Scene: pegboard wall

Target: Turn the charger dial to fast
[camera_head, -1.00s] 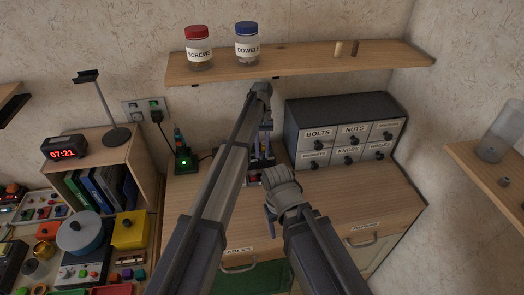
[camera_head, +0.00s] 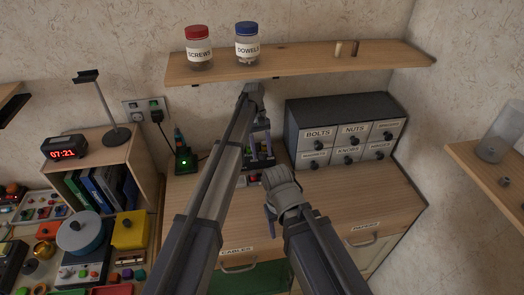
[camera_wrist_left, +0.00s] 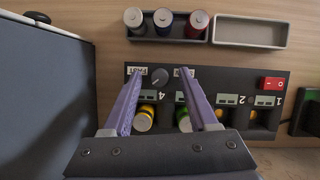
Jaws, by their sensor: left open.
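The charger (camera_wrist_left: 232,78) is a dark box with numbered bays, small displays and a red switch (camera_wrist_left: 273,83), seen in the left wrist view. Its round dark dial (camera_wrist_left: 160,77) sits between a FAST label (camera_wrist_left: 138,70) on the left and another label on the right, partly covered by a finger. My left gripper (camera_wrist_left: 161,73) is open, its purple fingers on either side of the dial; contact cannot be told. In the head view the charger (camera_head: 262,160) is mostly hidden by my left arm. My right gripper (camera_head: 270,220) is in front of it, its fingers largely hidden.
A tray (camera_wrist_left: 129,33) with three batteries and an empty tray (camera_wrist_left: 250,32) lie beside the charger. Yellow and green batteries sit in bays. A labelled drawer cabinet (camera_head: 345,108) stands close by on the right in the head view. A shelf (camera_head: 300,62) with jars hangs above.

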